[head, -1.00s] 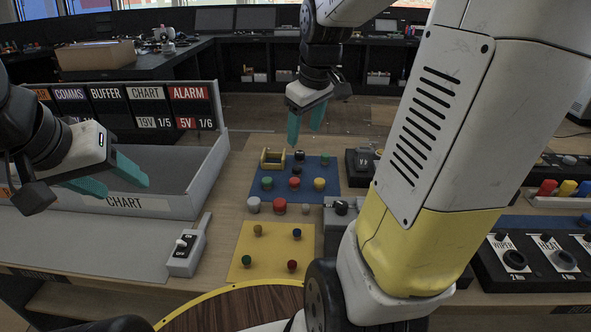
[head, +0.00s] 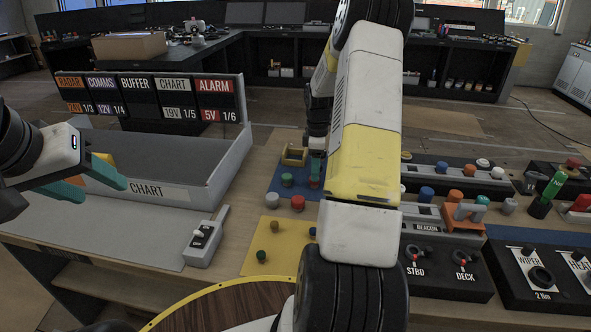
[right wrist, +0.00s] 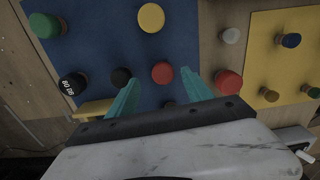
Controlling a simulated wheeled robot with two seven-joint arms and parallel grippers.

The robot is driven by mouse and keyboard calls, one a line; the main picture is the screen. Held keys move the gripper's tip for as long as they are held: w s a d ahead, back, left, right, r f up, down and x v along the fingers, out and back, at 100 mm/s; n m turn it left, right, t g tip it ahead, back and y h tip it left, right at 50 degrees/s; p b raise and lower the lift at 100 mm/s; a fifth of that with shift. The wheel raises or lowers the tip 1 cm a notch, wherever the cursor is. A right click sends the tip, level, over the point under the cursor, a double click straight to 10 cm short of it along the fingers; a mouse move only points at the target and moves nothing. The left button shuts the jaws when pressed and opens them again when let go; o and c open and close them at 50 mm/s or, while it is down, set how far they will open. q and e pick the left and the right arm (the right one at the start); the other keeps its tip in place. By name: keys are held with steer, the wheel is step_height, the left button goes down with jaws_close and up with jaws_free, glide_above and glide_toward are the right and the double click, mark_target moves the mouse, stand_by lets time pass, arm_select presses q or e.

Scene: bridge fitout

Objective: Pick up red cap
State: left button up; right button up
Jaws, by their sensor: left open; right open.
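In the right wrist view, a red cap (right wrist: 162,72) stands on the blue mat (right wrist: 105,40), just ahead of and between the two teal fingertips of my right gripper (right wrist: 163,86). A black cap (right wrist: 121,77) is beside it, close to one finger. A larger red cap (right wrist: 228,82) stands off the mat beyond the other finger; it also shows in the head view (head: 297,202). My right gripper (head: 316,178) is open and empty, over the blue mat, largely hidden by my arm in the head view. My left gripper (head: 106,187) is open and empty by the CHART tray.
A yellow cap (right wrist: 151,17) and a green cap (right wrist: 44,25) stand on the blue mat. A yellow mat (head: 250,243) with small caps lies nearer. A switch box (head: 205,243) stands left; the grey CHART tray (head: 228,165) has raised walls. Control panels (head: 445,268) crowd the right.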

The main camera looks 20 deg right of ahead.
steer(key=f, duration=0.4)
steer(key=shift+s+a+f, duration=0.15)
steer(key=shift+a+f, duration=0.05)
steer(key=shift+f, duration=0.05)
steer(key=shift+c, duration=0.2)
jaws_close()
steer(key=shift+r, duration=5.05)
steer(key=shift+a, duration=0.1)
